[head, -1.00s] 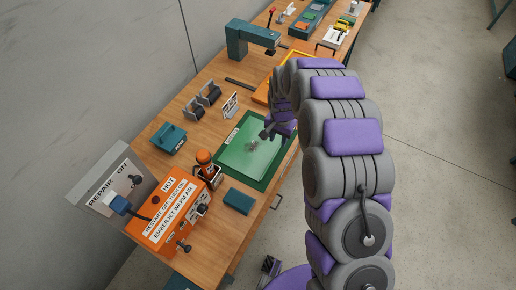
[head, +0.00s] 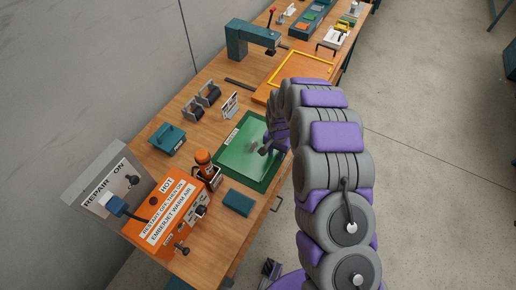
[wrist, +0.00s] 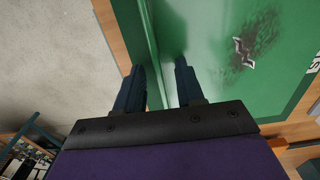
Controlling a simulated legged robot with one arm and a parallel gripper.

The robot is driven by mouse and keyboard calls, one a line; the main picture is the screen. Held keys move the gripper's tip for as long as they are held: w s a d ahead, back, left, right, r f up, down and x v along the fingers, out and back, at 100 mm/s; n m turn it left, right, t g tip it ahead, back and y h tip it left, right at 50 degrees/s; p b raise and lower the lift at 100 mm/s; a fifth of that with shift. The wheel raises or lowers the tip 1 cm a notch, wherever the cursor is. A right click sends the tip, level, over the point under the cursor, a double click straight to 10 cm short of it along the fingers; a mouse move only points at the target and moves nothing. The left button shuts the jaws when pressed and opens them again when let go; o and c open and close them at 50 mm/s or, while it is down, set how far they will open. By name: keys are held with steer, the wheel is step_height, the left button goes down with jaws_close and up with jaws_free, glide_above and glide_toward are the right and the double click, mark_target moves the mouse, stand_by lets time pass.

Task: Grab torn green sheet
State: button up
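The torn green sheet (head: 238,152) lies on a darker green mat (head: 222,174) on the workbench. In the wrist view the sheet (wrist: 215,25) shows a jagged dark tear with a smudged patch around it. My gripper (head: 266,150) is over the sheet's right side, near the bench's front edge. In the wrist view its two dark fingers (wrist: 158,78) are apart, with green between them and the tear to their right. Whether the fingertips touch the sheet I cannot tell.
An orange warm-air unit (head: 165,215) marked HOT stands at the near left, with an orange-topped tool (head: 205,168) beside it. A teal block (head: 238,202) lies near the front edge. A yellow frame (head: 300,70) and a teal press (head: 250,38) are farther back.

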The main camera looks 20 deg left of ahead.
jaws_close()
stand_by(0.6)
